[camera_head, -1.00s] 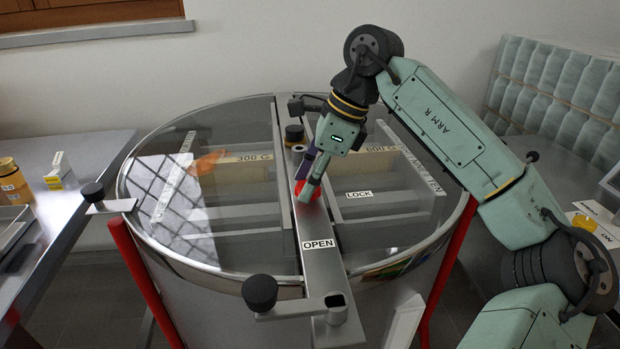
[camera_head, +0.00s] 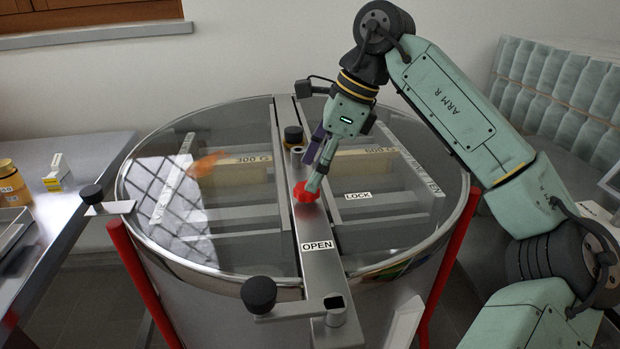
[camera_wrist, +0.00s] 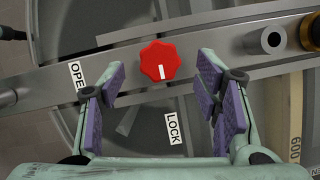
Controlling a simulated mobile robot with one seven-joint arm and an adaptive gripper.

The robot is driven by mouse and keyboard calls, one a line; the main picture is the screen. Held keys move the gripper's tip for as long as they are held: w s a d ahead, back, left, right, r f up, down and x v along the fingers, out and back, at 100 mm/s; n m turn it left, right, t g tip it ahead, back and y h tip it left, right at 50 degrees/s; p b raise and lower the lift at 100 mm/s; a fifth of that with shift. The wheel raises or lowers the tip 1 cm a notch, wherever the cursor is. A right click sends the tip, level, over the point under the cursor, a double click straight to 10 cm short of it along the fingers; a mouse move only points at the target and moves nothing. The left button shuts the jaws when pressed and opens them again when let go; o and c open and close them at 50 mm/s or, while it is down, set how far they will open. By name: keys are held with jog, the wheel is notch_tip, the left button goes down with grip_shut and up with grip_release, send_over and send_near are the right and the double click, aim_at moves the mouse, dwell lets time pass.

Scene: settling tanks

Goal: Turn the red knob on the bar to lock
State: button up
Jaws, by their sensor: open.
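The red knob (camera_head: 304,192) sits on the metal bar (camera_head: 322,268) across the round tank lid. In the wrist view the knob (camera_wrist: 160,61) is a lobed red disc, and its white mark points down the picture, between the OPEN label (camera_wrist: 78,84) and the LOCK label (camera_wrist: 173,127), nearer LOCK. My gripper (camera_wrist: 162,84) is open, its purple-padded fingers apart on either side below the knob, which is not gripped. In the head view my gripper (camera_head: 312,165) is above and just behind the knob. The OPEN label (camera_head: 317,245) lies on the bar, the LOCK label (camera_head: 358,195) beside it.
A black-knobbed clamp handle (camera_head: 259,293) stands at the bar's near end. A black and brass fitting (camera_head: 293,135) stands on the bar behind the knob. A side table (camera_head: 50,230) is at left. The clear lid (camera_head: 235,240) is open space around the bar.

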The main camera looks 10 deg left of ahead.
jog(key=v, duration=0.8)
jog(key=shift+r, duration=0.3)
